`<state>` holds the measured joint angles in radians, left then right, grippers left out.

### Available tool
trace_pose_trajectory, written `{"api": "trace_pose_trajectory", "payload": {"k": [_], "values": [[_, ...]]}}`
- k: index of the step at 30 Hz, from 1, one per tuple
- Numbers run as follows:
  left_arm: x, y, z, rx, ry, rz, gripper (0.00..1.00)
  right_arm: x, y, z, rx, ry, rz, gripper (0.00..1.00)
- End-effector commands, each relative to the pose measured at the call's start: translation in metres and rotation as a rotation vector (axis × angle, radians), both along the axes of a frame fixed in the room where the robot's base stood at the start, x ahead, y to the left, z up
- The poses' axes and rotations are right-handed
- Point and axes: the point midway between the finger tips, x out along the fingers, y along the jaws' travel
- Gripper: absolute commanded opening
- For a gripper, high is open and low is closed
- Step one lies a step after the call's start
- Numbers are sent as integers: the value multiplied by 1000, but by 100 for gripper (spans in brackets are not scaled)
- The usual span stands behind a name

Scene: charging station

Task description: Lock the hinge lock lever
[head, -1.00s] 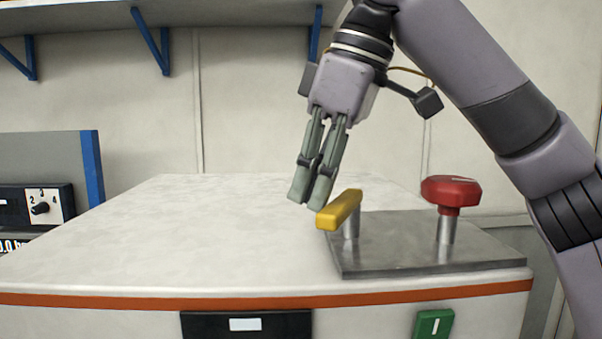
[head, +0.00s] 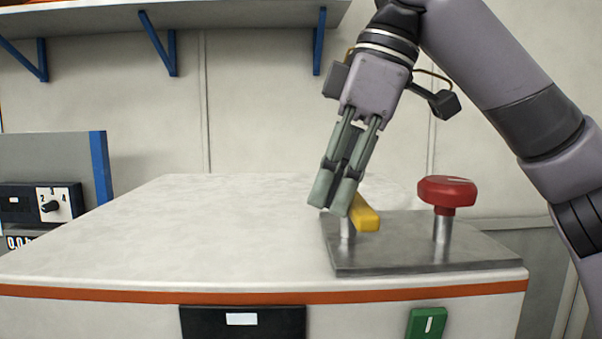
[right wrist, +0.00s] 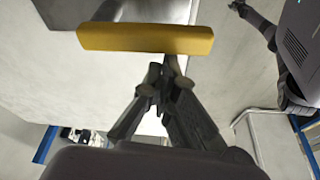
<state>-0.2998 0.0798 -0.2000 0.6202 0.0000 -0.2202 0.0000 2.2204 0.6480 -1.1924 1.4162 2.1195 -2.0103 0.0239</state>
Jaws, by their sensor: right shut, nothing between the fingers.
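The yellow lever (head: 366,216) sits on a short metal post on the grey plate (head: 400,262). In the head view its near end points toward the front right, and its rear part is hidden behind my fingers. My right gripper (head: 334,205) is shut and empty, with its fingertips right at the lever's left side. In the right wrist view the lever (right wrist: 140,38) lies across the top, and the fingertips (right wrist: 165,68) are at its lower edge, seemingly touching. My left gripper is not in view.
A red knob (head: 447,191) on a metal post stands on the same plate, right of the lever. The white tabletop (head: 200,235) to the left is clear. A green switch (head: 427,322) is on the front face. A shelf with blue brackets hangs behind.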

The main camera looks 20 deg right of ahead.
Motion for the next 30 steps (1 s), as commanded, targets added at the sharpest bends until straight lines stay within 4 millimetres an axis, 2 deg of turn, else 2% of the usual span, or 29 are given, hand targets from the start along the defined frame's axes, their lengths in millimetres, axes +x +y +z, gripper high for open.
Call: {"api": "trace_pose_trajectory", "payload": {"k": [13, 20, 30], "values": [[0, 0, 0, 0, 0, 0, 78, 2, 4, 0, -1, 0, 0, 0], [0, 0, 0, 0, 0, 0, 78, 15, 36, -1, 0, 2, 5, 0], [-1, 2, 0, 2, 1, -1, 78, 9, 17, 53, 2, -6, -9, 0]]}}
